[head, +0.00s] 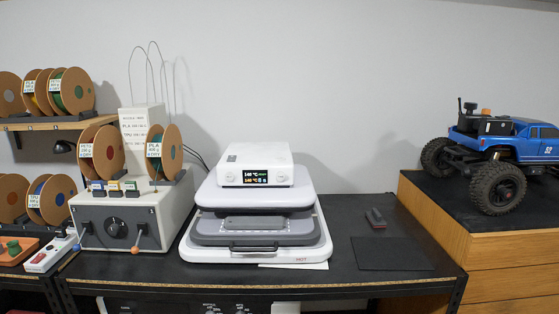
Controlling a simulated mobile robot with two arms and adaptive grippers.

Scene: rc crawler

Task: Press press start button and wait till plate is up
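A white heat press (310,242) stands on the black bench in the middle of the head view. Its control box (258,158) on top has a lit display (255,177) with two rows that seem to read 140 °C. Small round button-like marks sit beside the display; I cannot tell which is the start button. The upper plate (212,197) is above the grey lower platen (205,235), with a dark gap between them. A grey block-shaped part (254,223) shows at the front of the gap. Neither of my grippers is in view.
Left of the press stands a grey control unit (143,227) with a dial, levers and filament spools. A dark mat (392,253) and a small grey-red tool (376,218) lie to the right. A blue RC crawler (519,140) stands on a wooden cabinet (515,262) at far right.

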